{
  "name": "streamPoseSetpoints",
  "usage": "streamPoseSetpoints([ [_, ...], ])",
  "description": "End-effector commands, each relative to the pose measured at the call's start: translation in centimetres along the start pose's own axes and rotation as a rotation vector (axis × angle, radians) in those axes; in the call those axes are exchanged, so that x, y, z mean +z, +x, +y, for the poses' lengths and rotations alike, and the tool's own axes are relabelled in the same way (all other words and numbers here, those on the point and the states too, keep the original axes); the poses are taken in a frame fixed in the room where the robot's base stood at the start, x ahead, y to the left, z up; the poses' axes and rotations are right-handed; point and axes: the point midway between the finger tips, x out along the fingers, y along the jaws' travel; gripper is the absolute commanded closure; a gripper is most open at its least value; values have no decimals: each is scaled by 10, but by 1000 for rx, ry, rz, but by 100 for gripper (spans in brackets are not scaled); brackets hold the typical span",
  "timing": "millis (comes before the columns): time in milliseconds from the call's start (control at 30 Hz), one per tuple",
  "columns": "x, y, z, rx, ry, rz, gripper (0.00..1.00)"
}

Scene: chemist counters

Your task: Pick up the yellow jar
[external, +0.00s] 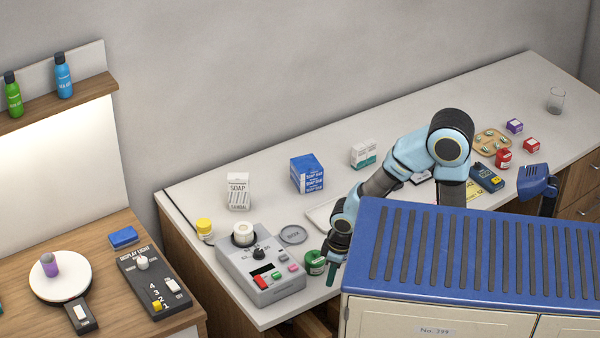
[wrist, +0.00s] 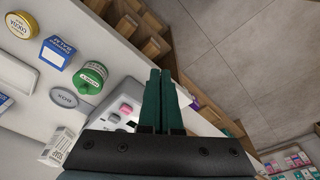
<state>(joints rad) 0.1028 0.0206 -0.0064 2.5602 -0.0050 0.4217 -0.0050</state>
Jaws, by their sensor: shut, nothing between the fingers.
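The yellow jar (external: 204,226) stands upright near the left end of the white counter (external: 268,204), beside the grey control box, in the external view. I cannot make it out in the wrist view. My gripper (external: 331,279) points downward near the counter's front edge, right of the control box and well to the right of the yellow jar. Its dark green fingers (wrist: 160,75) are together in the wrist view with nothing between them. A green jar (external: 315,262) is close to the fingers; it also shows in the wrist view (wrist: 92,76).
The grey control box (external: 262,272) stands between my gripper and the yellow jar. A soap carton (external: 238,191) and a blue box (external: 307,173) stand farther back. A round tin (wrist: 21,25) and a blue salve box (wrist: 56,53) show in the wrist view. A blue-topped cabinet (external: 480,213) stands in front.

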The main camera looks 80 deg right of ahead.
Motion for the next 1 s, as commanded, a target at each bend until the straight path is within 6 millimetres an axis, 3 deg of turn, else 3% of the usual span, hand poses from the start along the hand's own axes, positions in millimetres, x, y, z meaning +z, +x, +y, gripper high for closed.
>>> streamPoseSetpoints([
  [67, 0, 0, 0, 0, 0, 0, 90],
  [800, 0, 0, 0, 0, 0, 0, 8],
  [1000, 0, 0, 0, 0, 0, 0, 8],
])
